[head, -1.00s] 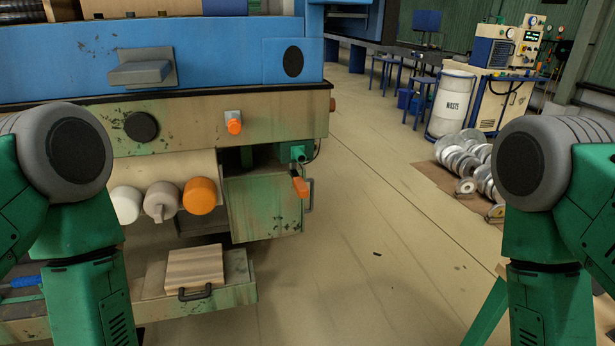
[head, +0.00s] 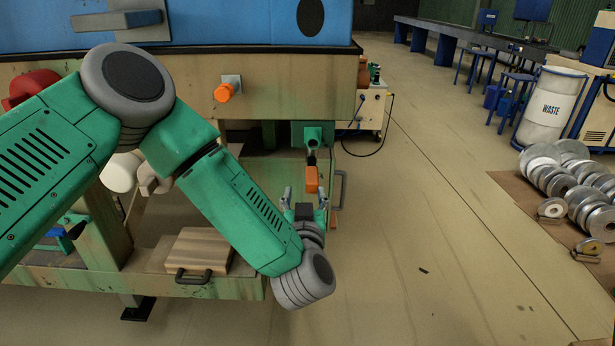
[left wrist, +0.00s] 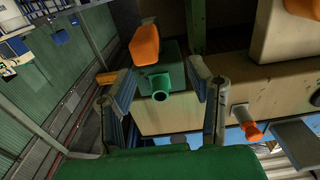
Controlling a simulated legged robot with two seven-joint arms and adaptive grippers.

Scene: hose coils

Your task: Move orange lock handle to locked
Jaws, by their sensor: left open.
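The orange lock handle (head: 312,180) hangs below a green valve fitting (head: 313,135) at the right end of the machine. My left gripper (head: 305,198) is open and empty, with its fingers pointing up just below the handle. In the left wrist view the orange handle (left wrist: 145,45) lies beyond the fingertips and the green fitting (left wrist: 160,84) shows between the two fingers. I see no clear contact with the handle. My right gripper is out of view.
A second orange knob (head: 226,92) sticks out of the machine front, left of the handle. A metal loop handle (head: 340,188) is close on the right. A wooden block (head: 198,250) lies on the low shelf. The floor to the right is clear up to the metal discs (head: 565,175).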

